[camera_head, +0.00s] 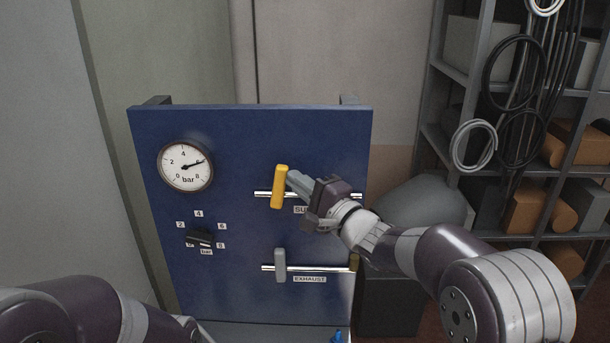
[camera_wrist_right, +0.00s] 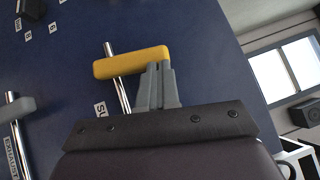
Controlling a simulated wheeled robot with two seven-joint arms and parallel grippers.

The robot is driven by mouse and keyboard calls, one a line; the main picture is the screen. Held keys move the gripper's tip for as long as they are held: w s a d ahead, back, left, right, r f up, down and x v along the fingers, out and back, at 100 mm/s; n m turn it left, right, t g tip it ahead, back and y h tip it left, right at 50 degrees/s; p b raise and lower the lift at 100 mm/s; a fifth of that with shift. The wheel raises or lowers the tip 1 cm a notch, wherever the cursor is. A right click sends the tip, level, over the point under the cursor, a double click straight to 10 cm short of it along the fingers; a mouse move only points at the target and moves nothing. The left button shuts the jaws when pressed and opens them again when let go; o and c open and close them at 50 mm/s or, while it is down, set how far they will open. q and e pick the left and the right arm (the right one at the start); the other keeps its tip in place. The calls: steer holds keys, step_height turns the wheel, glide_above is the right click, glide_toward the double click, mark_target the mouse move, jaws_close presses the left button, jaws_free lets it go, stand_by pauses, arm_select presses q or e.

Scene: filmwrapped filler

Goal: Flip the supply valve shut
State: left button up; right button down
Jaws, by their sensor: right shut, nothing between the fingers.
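The supply valve's yellow handle (camera_head: 280,187) stands upright, crosswise to its horizontal chrome pipe, on the blue panel (camera_head: 235,130). It also shows crosswise to the pipe in the right wrist view (camera_wrist_right: 131,62). The label below it is partly hidden by my right gripper. My right gripper (camera_head: 292,178) is shut and empty, its fingertips at the right side of the handle. In the right wrist view the closed fingertips (camera_wrist_right: 159,67) are at the handle's edge; whether they touch I cannot tell. My left arm shows at the bottom left, but its gripper is not in view.
Below is the grey exhaust handle (camera_head: 280,265), crosswise to its own pipe. A pressure gauge (camera_head: 186,166) and a black selector knob (camera_head: 199,239) are on the panel's left. Shelves (camera_head: 460,130) with cables and boxes stand at right.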

steer(key=shift+a+r+p, duration=0.3)
steer(key=shift+a+r, duration=0.05)
steer(key=shift+a, duration=0.1)
steer(key=shift+f, duration=0.15)
stand_by(0.3)
steer(key=b+v, duration=0.5)
steer(key=v, duration=0.7)
steer(key=shift+s+d, duration=0.15)
steer(key=shift+d, duration=0.05)
